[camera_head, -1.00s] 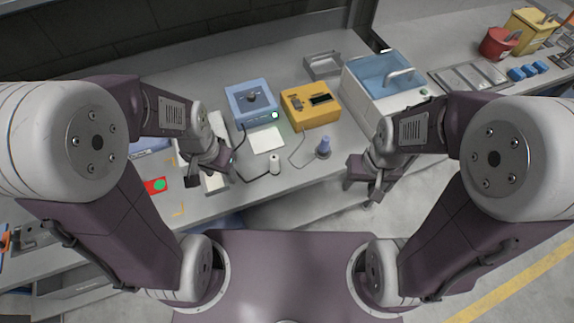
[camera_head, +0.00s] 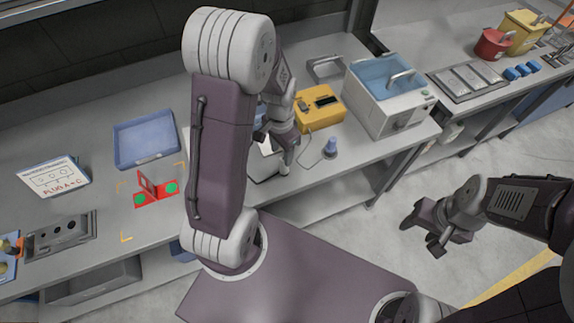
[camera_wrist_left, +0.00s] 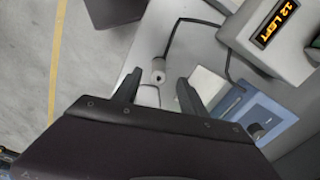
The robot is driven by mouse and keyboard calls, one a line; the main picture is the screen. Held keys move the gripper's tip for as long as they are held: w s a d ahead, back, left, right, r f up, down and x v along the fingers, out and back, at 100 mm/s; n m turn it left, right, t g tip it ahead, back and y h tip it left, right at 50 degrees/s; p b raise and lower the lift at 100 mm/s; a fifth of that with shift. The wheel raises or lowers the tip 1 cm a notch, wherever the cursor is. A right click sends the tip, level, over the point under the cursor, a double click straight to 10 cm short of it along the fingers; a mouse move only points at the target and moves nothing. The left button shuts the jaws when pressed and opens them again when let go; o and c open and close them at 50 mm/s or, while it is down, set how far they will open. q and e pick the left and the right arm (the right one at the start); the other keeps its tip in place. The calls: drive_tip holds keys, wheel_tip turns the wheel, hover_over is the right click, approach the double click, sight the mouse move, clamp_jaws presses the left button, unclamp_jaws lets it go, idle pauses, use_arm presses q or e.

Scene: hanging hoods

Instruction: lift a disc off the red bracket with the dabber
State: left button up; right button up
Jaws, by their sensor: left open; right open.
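The red bracket (camera_head: 155,190) lies on the bench at left in the head view, with a green disc (camera_head: 140,199) and another green disc (camera_head: 171,187) on it. My left gripper (camera_head: 284,152) is above the bench, right of the bracket and apart from it. In the left wrist view its fingers (camera_wrist_left: 160,92) are open, with a small pale corded cylinder (camera_wrist_left: 158,70) just beyond and partly between them. I cannot tell if this is the dabber or if it touches a finger. My right gripper (camera_head: 435,232) is open and empty over the floor.
A blue knobbed stand (camera_head: 330,147) and yellow box (camera_head: 320,108) are right of my left gripper. A blue tray (camera_head: 145,138) lies behind the bracket. A sign (camera_head: 53,180) and grey socket block (camera_head: 62,236) stand left. Bench around the bracket is mostly clear.

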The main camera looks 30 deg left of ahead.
use_arm(q)
drive_tip(key=f, duration=0.5)
drive_tip(key=w+f, duration=0.1)
drive_tip(key=f, duration=0.1)
drive_tip(key=shift+d+f, duration=0.15)
drive_tip(key=shift+d, duration=0.1)
drive_tip(key=shift+s, duration=0.15)
clamp_jaws()
